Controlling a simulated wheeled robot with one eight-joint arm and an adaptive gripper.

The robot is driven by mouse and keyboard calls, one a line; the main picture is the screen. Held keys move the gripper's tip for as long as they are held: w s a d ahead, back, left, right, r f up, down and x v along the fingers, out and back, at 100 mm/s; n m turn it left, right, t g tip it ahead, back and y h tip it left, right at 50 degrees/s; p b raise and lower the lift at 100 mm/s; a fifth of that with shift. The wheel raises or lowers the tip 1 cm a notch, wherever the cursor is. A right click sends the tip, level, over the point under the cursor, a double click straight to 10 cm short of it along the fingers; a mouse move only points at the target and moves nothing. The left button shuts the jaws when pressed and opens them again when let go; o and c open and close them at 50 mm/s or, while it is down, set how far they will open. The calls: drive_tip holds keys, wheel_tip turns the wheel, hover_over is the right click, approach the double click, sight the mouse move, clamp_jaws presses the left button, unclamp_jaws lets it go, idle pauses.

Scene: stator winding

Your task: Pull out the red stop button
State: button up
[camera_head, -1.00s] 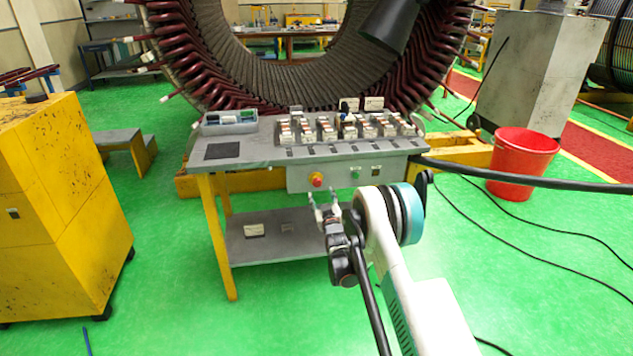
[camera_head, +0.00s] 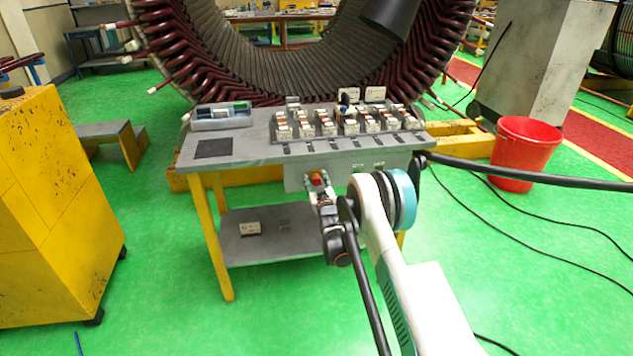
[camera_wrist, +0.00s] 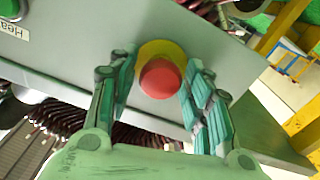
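The red stop button (camera_wrist: 160,79) sits on a yellow round base (camera_wrist: 161,50) on the grey control panel (camera_wrist: 215,45). It also shows small in the head view (camera_head: 316,179), on the front panel below the tabletop. My gripper (camera_wrist: 159,95) has its two green-looking fingers on either side of the button in the wrist view, with the fingertips near the yellow base. The fingers are apart, and a small gap seems to show between the left finger and the button. The right finger is very near the button's edge, and I cannot tell whether it touches.
The grey worktable (camera_head: 270,152) holds rows of small blocks and a tray (camera_head: 221,122). The big stator (camera_head: 185,60) stands behind it. A yellow cabinet (camera_head: 50,200) is at left, a red bucket (camera_head: 524,155) at right. A black cable (camera_head: 540,178) runs right from the table.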

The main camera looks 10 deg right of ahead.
clamp_jaws()
drive_tip(key=shift+s, duration=0.5)
drive_tip(key=shift+o, duration=2.4)
unclamp_jaws()
drive_tip(key=shift+s, duration=0.1)
drive_tip(key=s, duration=0.7)
drive_tip(key=shift+s, duration=0.15)
